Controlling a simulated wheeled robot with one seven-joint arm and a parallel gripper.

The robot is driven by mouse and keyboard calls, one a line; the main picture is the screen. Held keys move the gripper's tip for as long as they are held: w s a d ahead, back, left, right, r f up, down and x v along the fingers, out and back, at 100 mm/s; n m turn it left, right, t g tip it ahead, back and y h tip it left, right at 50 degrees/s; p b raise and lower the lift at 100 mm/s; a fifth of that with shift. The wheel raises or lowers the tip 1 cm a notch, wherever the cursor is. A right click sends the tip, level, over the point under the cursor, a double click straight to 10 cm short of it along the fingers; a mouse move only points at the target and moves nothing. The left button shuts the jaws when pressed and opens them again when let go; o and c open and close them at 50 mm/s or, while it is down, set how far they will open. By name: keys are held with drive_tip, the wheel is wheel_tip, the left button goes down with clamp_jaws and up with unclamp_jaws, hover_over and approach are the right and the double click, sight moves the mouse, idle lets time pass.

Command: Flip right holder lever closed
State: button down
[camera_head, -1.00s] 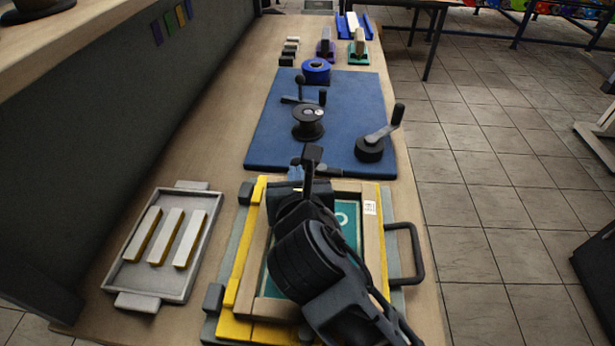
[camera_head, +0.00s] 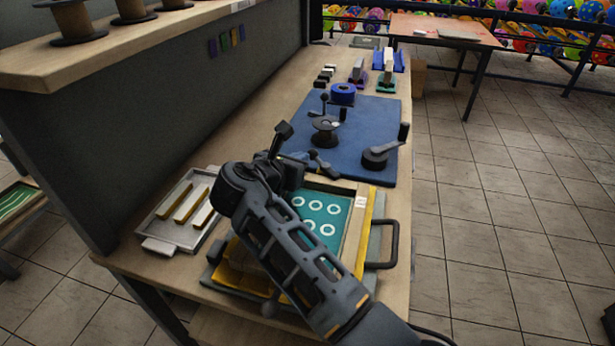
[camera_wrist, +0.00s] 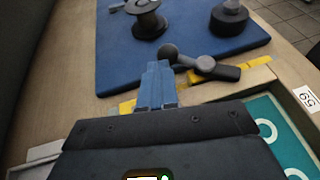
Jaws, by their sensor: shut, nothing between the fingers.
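A dark lever with a round knob (camera_head: 322,163) lies at the far edge of the printing frame, beside the blue mat. In the wrist view this lever (camera_wrist: 205,66) lies low, just beyond and right of my fingertips. I cannot tell whether it is fully closed, or whether it is the right holder's. The yellow-edged printing frame (camera_head: 368,236) holds a teal screen with white rings (camera_head: 320,222). My gripper (camera_wrist: 155,72) is shut and empty, its blue fingertips close to the lever; contact is unclear. In the head view my arm covers the frame's left part.
The blue mat (camera_head: 370,125) carries a spool (camera_head: 326,130) and a crank (camera_head: 385,153). A grey tray with pale bars (camera_head: 165,235) stands left of the frame. A dark handle (camera_head: 393,245) sticks out at right. A wall panel and shelf (camera_head: 150,30) bound the left side.

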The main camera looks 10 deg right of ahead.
sight(310, 150)
drive_tip(key=m+g+h, duration=0.1)
drive_tip(key=w+m+g+h, duration=0.1)
drive_tip(key=shift+w+d+m+b, duration=0.25)
drive_tip(key=shift+m+b, duration=0.05)
drive_tip(key=shift+m, duration=0.1)
drive_tip(key=shift+w+d+g+h, duration=0.1)
drive_tip(key=shift+g+h, duration=0.2)
drive_tip(key=shift+g, duration=0.1)
drive_tip(key=shift+w+d+m, duration=0.2)
drive_tip(key=shift+w+m, duration=0.1)
drive_tip(key=shift+w+d+m+g+h, duration=0.25)
drive_tip(key=shift+m+g+h, duration=0.25)
drive_tip(key=shift+m+g, duration=0.3)
drive_tip(key=shift+w+d+p, duration=0.3)
drive_tip(key=shift+w+d, duration=0.25)
drive_tip(key=shift+d, duration=0.35)
